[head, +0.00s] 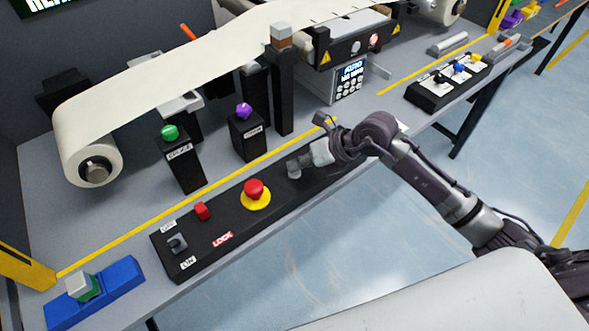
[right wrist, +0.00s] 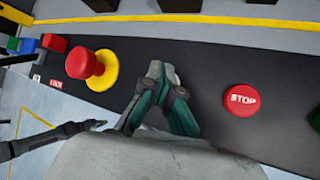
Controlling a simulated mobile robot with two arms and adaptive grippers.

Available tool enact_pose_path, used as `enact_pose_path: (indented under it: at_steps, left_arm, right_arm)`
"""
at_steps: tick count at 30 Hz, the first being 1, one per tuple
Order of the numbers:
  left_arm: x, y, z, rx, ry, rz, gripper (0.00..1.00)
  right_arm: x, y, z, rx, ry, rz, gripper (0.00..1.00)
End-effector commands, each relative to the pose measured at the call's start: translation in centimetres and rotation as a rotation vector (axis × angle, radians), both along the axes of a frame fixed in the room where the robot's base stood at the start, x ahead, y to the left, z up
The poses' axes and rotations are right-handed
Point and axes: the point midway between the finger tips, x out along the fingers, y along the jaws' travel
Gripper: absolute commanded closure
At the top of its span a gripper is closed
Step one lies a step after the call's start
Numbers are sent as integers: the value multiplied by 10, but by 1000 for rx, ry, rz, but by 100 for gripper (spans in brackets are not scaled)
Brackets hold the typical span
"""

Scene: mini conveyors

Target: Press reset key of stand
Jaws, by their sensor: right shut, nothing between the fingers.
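My right gripper (head: 293,168) is shut and empty, low over the black control panel (head: 222,220). In the right wrist view its closed teal fingers (right wrist: 163,85) stand between a red mushroom button on a yellow ring (right wrist: 88,65) and a flat red STOP button (right wrist: 242,99). I cannot tell whether the fingertips touch the panel. The mushroom button (head: 253,190) is left of the gripper in the head view. A green button (head: 169,131) and a purple button (head: 243,110) top black posts; their labels are too small to read surely.
A keypad (head: 351,84) stands behind my right arm. The panel also carries a red block (head: 202,211) and an OFF/ON switch (head: 177,244). A dark arm, probably my left (right wrist: 50,137), shows in the right wrist view.

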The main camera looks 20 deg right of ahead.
Motion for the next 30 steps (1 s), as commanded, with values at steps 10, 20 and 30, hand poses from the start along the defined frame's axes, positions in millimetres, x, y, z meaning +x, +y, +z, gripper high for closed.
enact_pose_path:
  at_steps: [10, 20, 30]
  left_arm:
    - [0, 0, 4, 0, 0, 0, 100]
    - [0, 0, 15, 0, 0, 1, 100]
    - [0, 0, 17, 0, 0, 1, 100]
  right_arm:
    - [-1, 0, 3, -2, 5, 1, 100]
    - [-1, 0, 17, -2, 4, 1, 100]
    - [-1, 0, 20, -1, 2, 1, 100]
